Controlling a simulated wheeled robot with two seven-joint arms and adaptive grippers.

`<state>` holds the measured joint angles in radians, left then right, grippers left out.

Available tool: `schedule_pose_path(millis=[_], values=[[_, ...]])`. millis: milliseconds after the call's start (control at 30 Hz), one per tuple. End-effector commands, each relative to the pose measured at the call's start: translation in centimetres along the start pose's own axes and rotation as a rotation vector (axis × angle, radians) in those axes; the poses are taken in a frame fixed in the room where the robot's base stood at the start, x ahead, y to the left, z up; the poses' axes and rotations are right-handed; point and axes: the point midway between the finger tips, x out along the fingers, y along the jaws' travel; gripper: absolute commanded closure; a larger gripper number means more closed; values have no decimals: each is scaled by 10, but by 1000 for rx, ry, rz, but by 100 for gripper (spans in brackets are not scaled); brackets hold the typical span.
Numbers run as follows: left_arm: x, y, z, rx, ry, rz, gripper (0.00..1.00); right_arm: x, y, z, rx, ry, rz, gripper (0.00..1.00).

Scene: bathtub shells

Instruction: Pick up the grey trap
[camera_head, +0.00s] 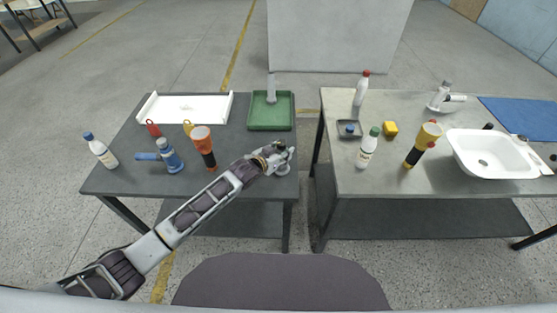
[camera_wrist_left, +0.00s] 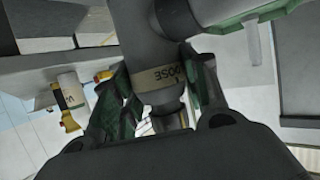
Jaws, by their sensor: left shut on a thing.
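The grey trap (camera_wrist_left: 145,35) shows in the left wrist view as a thick grey pipe with a beige lettered band and a narrower grey end. My left gripper (camera_wrist_left: 160,85) has its dark green fingers on both sides of the banded part and is shut on it. In the head view my left gripper (camera_head: 281,156) is at the right end of the left table, in front of the green tray. The trap is mostly hidden by the gripper there, and I cannot tell whether it touches the table. My right gripper is not in view.
The green tray (camera_head: 270,122) holds an upright grey piece. A gap separates the right table (camera_head: 345,183), which holds a white basin (camera_head: 462,150).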

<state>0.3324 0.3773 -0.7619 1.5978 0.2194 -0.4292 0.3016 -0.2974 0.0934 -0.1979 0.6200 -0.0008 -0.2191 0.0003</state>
Motion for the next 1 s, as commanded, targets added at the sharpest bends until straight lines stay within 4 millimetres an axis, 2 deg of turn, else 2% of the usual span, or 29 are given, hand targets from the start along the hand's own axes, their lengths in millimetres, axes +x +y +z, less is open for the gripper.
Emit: schedule_pose_path(millis=[233, 367, 667, 1000], values=[[-2, 0, -5, 0, 1, 0, 98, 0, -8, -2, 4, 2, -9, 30], [-5, 0, -15, 0, 3, 0, 98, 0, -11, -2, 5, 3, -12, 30], [-21, 0, -53, 1, 4, 0, 98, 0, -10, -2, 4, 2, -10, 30], [-36, 0, -89, 1, 3, 0, 98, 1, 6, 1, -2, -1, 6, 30]])
